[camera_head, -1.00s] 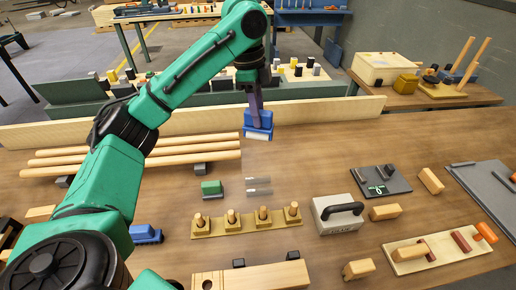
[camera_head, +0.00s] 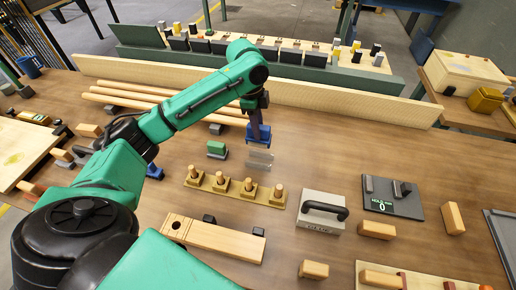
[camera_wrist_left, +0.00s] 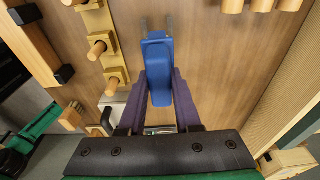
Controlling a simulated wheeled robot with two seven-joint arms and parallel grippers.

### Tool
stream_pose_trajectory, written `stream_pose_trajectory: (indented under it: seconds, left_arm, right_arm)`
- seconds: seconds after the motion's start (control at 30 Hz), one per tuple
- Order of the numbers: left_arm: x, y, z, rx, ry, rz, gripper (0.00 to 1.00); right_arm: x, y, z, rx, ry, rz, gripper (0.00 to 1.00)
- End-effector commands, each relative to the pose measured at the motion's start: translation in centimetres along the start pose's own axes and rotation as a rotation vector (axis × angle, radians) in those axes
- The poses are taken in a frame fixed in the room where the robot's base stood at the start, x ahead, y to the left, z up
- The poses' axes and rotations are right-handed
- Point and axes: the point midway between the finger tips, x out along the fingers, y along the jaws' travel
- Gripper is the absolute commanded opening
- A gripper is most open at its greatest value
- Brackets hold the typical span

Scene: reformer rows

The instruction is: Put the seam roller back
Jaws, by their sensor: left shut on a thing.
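My left gripper (camera_head: 257,132) is shut on a blue tool (camera_head: 260,138). The tool is probably the seam roller, but its shape alone does not settle it. In the left wrist view the blue tool (camera_wrist_left: 158,70) lies between the two purple fingers of the gripper (camera_wrist_left: 158,95). The gripper holds it above the table, just behind a pair of thin grey plates (camera_head: 259,159). These plates also show beyond the tool's far end in the wrist view (camera_wrist_left: 168,24), with nothing seen between them. Whether the tool touches them cannot be told. My right gripper is out of view.
A green block (camera_head: 216,149) on a grey base stands left of the plates. A yellow board with several wooden pegs (camera_head: 235,189) lies in front. Wooden rods (camera_head: 120,98) lie behind to the left, before a long pale plank (camera_head: 300,95). A grey block with black handle (camera_head: 310,225) stands right.

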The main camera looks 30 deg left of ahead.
Motion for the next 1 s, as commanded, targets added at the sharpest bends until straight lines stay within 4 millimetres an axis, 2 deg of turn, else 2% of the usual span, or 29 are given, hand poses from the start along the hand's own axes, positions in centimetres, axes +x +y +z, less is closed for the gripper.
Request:
stream_pose_trajectory:
  seconds: [0.1,0.4,0.5,0.77,0.8,0.87,0.9,1.0]
  left_arm:
    - [3.2,0.1,0.5,-0.001,-0.002,0.003,0.0]
    - [8.4,0.1,1.3,0.0,0.0,0.002,0.0]
    - [9.2,0.0,1.4,0.001,0.0,-0.002,0.0]
    - [9.4,0.0,1.4,0.001,0.0,-0.001,0.0]
    - [9.5,0.0,1.4,0.001,-0.001,-0.001,0.36]
    - [9.4,0.0,1.4,0.001,-0.001,-0.001,0.59]
    - [9.4,0.0,1.4,0.001,-0.001,-0.001,0.62]
    - [9.4,0.0,1.4,0.001,0.0,-0.001,0.62]
  right_arm:
    - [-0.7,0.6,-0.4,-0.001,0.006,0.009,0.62]
    - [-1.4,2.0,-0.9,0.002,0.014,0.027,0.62]
    - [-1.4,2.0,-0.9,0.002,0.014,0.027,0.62]
    - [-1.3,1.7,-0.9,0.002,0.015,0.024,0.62]
    - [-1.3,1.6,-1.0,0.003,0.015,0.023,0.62]
    - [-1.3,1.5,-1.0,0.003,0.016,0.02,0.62]
    - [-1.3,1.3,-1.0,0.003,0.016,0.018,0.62]
    - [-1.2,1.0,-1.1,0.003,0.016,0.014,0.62]
